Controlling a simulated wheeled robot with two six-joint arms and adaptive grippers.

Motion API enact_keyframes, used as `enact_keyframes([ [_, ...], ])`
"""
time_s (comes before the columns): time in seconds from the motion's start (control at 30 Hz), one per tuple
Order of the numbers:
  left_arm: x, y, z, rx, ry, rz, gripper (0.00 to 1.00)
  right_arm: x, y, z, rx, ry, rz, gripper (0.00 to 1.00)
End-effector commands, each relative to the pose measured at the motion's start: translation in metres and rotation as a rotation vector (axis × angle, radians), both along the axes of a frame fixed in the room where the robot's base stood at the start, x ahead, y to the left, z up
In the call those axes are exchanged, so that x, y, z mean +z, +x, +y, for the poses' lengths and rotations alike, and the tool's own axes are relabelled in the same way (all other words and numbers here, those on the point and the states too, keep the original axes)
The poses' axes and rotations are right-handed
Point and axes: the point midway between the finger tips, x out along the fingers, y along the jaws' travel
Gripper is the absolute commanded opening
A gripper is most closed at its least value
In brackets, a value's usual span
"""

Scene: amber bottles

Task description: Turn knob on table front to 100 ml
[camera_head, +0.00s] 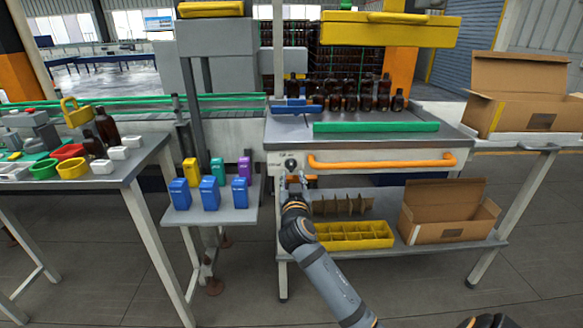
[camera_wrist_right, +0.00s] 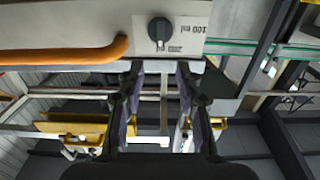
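The dark round knob (camera_wrist_right: 159,29) sits on the pale front panel of the table, with a printed label reading 100 ml (camera_wrist_right: 193,28) to its right in the wrist view. A second small label lies just below the knob; its text is too small to read surely. A light mark shows at the knob's lower edge. In the head view the knob (camera_head: 291,163) is at the left end of the table front. My right gripper (camera_head: 297,184) is just below it. In the wrist view its two fingers (camera_wrist_right: 159,95) are apart, with nothing between them and clear of the knob.
An orange handle (camera_head: 382,162) runs along the table front, right of the knob. Amber bottles (camera_head: 350,102) stand on the table top. Below, the shelf holds a yellow crate (camera_head: 392,238) and an open cardboard box (camera_head: 445,230).

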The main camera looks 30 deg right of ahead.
Motion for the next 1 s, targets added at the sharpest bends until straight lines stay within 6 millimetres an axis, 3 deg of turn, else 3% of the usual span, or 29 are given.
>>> enact_keyframes([
  [0.33,0.005,-0.003,0.000,0.000,0.000,0.003,0.40,0.001,0.059,-0.036,0.000,0.000,0.001,0.35],
  [0.73,0.005,-0.003,0.000,0.000,0.000,0.004,0.40,-0.001,0.070,-0.043,0.001,0.000,0.002,0.35],
  [1.0,0.005,-0.003,0.000,0.000,0.000,0.004,0.40,-0.001,0.070,-0.043,0.001,0.000,0.002,0.01],
])
